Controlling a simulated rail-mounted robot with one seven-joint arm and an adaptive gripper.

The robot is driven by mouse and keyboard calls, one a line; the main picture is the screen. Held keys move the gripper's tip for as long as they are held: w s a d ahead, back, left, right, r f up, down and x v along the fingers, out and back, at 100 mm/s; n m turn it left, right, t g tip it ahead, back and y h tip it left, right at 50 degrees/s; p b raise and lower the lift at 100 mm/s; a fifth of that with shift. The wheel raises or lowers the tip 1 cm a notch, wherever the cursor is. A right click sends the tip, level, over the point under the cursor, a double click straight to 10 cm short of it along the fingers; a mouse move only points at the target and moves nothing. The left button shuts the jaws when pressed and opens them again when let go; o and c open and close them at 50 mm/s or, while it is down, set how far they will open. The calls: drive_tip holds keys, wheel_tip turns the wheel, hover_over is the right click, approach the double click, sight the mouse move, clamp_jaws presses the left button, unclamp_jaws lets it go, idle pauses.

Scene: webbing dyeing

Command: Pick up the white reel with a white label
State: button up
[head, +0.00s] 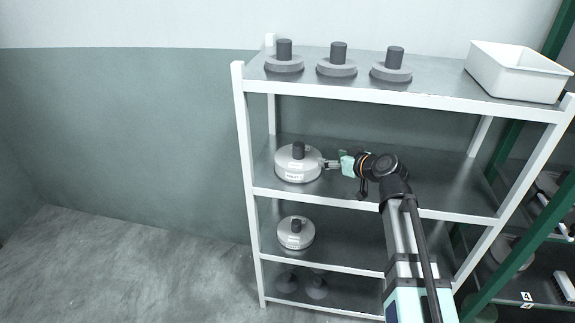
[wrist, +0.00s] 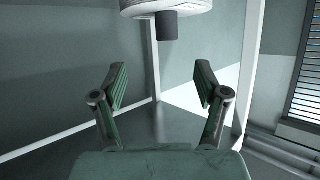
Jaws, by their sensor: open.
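A white reel (head: 297,168) with a dark upright core and a white label (head: 297,177) on its front rim sits at the left of the second shelf from the top. A similar white reel (head: 296,237) with a pale label sits on the shelf below. My gripper (head: 328,163) is at the right side of the upper reel, level with it; whether it touches cannot be told. In the wrist view the two fingers (wrist: 161,88) are spread with nothing between them. The reel (wrist: 166,6), with its dark core, shows at the top edge, beyond the fingertips and partly cut off.
The white-framed shelf rack (head: 240,130) has three grey reels (head: 337,62) and a white bin (head: 517,75) on top. Dark items (head: 316,286) sit on the bottom shelf. A green-framed rack (head: 535,240) stands at right. Floor at left is clear.

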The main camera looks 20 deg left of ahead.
sight(302, 151)
drive_tip(key=shift+n, duration=0.3)
drive_tip(key=p+x, duration=0.1)
drive_tip(key=x, duration=0.3)
drive_tip(key=p+x, duration=0.1)
drive_tip(key=x, duration=0.3)
drive_tip(key=p+x, duration=0.1)
drive_tip(key=x, duration=0.3)
drive_tip(key=shift+s+a+r+p, duration=0.3)
drive_tip(key=shift+a+r+p, duration=0.1)
drive_tip(key=shift+r, duration=0.05)
drive_tip(key=shift+w+a+f, duration=0.15)
drive_tip(key=shift+a+f, duration=0.1)
drive_tip(key=shift+a, duration=0.05)
drive_tip(key=p+x, duration=0.3)
drive_tip(key=x, duration=0.1)
drive_tip(key=shift+w+a+r, duration=0.1)
drive_tip(key=shift+w+a+f, duration=0.25)
drive_tip(key=shift+a+f, duration=0.1)
clamp_jaws()
